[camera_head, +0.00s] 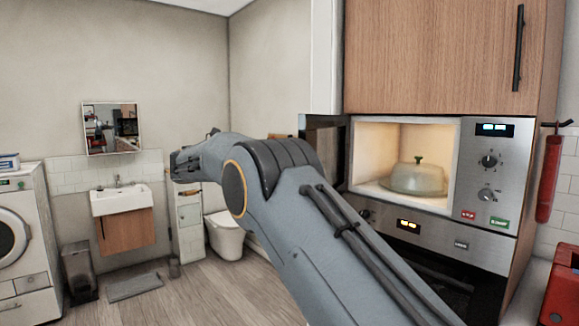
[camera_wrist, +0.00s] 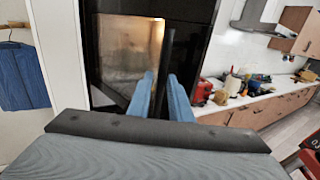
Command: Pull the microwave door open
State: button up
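The microwave (camera_head: 488,150) is set into the wooden cabinet, its lit cavity uncovered. Its dark door (camera_head: 325,150) stands swung out to the left, partly hidden by my arm. In the wrist view the door is a glossy black panel (camera_wrist: 109,60) with a bright window. A dark vertical door handle (camera_wrist: 168,50) runs down between the two blue fingers of my gripper (camera_wrist: 160,95). The fingers lie close on either side and look shut on it; the contact itself is partly hidden. The head view hides my fingertips.
A covered dish (camera_head: 414,180) sits inside the microwave. A wooden cabinet (camera_head: 440,55) is above, and a red box (camera_head: 563,290) is at lower right. A sink (camera_head: 122,200) and toilet (camera_head: 225,232) stand left. The floor (camera_head: 205,290) there is mostly clear.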

jog(key=p+v, duration=0.5)
jog(key=p, duration=0.1)
jog(key=shift+a, duration=0.2)
dwell(0.4)
